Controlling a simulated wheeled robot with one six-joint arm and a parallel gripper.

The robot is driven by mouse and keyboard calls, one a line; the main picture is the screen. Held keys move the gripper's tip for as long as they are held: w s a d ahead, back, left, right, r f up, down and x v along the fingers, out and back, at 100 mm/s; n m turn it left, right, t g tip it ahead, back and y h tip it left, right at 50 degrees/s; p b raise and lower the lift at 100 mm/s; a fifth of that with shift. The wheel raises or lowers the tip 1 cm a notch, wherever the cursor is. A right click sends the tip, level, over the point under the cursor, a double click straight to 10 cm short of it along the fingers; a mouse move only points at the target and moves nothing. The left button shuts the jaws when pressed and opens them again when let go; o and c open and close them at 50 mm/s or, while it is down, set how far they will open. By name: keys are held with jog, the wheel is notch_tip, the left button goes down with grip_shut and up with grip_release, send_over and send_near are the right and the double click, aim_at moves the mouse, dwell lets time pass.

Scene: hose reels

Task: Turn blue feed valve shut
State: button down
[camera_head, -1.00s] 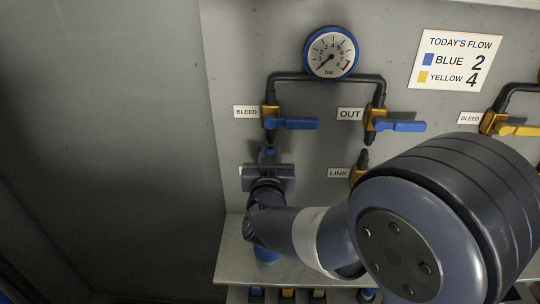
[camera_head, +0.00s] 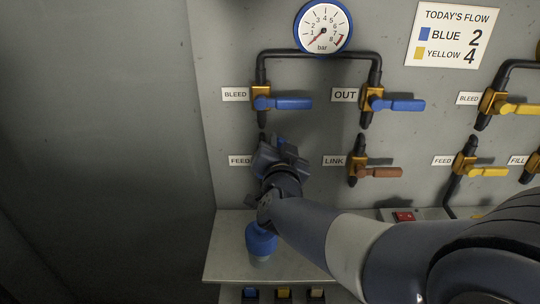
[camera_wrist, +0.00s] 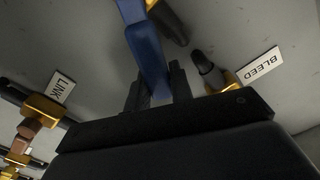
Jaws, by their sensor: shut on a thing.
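The blue feed valve is beside the FEED label (camera_head: 240,160) in the head view, mostly hidden behind my gripper (camera_head: 279,152). In the wrist view, a blue lever (camera_wrist: 147,45) runs down from the top edge between the two dark fingers of my gripper (camera_wrist: 158,88). The gripper is shut on this lever. Most of the valve's body and pipe is hidden, so I cannot tell the valve's exact position.
Blue BLEED lever (camera_head: 290,103) and blue OUT lever (camera_head: 403,105) sit above. The brown LINK lever (camera_head: 380,172) is close on the right. Yellow valves (camera_head: 487,172) are farther right. A blue-topped object (camera_head: 261,240) stands on the shelf (camera_head: 222,262) below.

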jog(key=d+f+m+b, duration=0.5)
jog(key=f+m+b, duration=0.3)
jog(key=m+b, duration=0.4)
jog(key=b, duration=0.4)
jog(key=shift+m, duration=0.3)
jog(key=shift+f, duration=0.15)
jog(key=c, duration=1.2)
grip_release()
jog(key=shift+c, duration=0.2)
jog(key=shift+s+b, duration=0.15)
jog(key=shift+b, duration=0.15)
